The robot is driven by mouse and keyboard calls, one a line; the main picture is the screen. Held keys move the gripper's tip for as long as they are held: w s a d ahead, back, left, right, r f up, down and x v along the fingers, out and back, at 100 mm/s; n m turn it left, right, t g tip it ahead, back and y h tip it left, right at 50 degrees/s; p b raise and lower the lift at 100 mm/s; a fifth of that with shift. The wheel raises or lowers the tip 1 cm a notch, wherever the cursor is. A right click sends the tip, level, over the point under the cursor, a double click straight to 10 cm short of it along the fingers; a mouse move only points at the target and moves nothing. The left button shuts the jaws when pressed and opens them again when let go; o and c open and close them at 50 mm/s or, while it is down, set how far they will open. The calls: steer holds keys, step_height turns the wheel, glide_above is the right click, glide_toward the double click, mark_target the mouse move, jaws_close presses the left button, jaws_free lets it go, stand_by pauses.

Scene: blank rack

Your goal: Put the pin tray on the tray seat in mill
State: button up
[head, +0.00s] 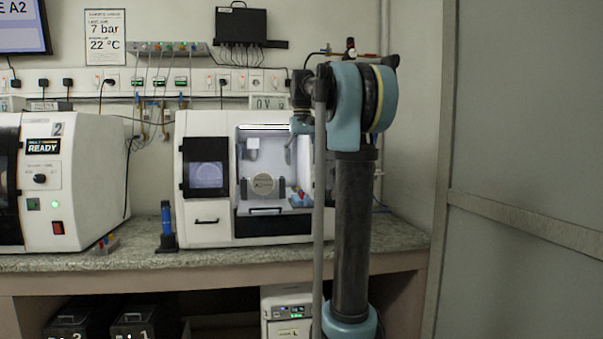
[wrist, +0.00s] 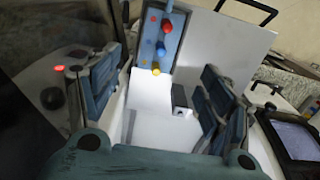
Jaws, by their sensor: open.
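The pin tray (wrist: 153,25) is a blue-grey block with red, blue and yellow pins, ahead of my gripper in the wrist view. In the head view its coloured pins (head: 301,196) show low in the right part of the open chamber of the mill (head: 207,228). In the head view my arm hides the mill's right side.
A second white machine (head: 85,178) with a READY label stands left on the stone-topped bench (head: 270,262). A blue bottle-like object (head: 166,222) stands between the machines. A round plate (head: 263,185) is inside the chamber. A grey wall panel (head: 530,150) bounds the right side.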

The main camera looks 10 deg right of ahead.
steer(key=shift+r, duration=0.3)
steer(key=s+f+t, duration=0.1)
steer(key=s+f, duration=1.6)
steer(key=f, duration=0.3)
steer(key=s+f+t, duration=0.1)
steer(key=s+f, duration=1.6)
steer(key=f, duration=0.3)
steer(key=shift+s+f, duration=0.35)
steer(key=shift+s, duration=0.05)
steer(key=shift+w+f, duration=0.2)
steer(key=shift+w, duration=0.25)
